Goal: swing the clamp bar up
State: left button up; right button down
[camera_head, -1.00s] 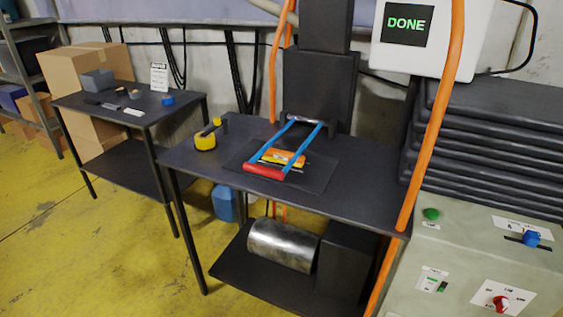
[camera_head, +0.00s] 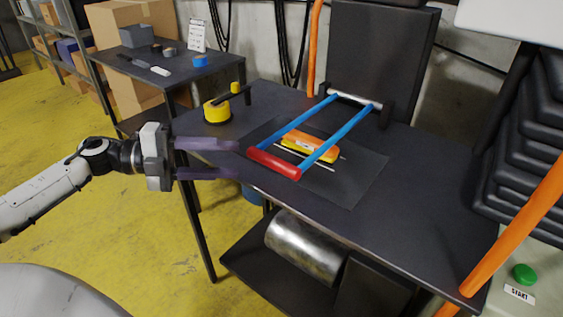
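The clamp bar is a frame with a red grip (camera_head: 274,163) at its near end and two blue side arms (camera_head: 336,134). It lies low over the dark plate (camera_head: 352,185), hinged at a grey rod (camera_head: 355,99) at the back. An orange and yellow piece (camera_head: 310,148) lies between the blue arms. My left gripper (camera_head: 238,159) is open and empty, its two purple-grey fingers pointing right toward the left end of the red grip. The fingertips are close to the grip; I cannot tell if they touch it. My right gripper is not in view.
A yellow tape roll (camera_head: 217,110) with a dark tool stands at the bench's back left. A black upright panel (camera_head: 380,60) rises behind the hinge. A metal cylinder (camera_head: 305,247) lies on the lower shelf. An orange pole (camera_head: 520,225) stands at right. The bench's right part is clear.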

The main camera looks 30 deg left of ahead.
aim_at(263, 161)
pick_arm(q)
jog(key=b+x, duration=0.1)
jog(key=x, duration=0.9)
jog(key=shift+s+d, duration=0.1)
jog(key=shift+c, duration=0.5)
jog(key=shift+r, duration=0.1)
grip_shut()
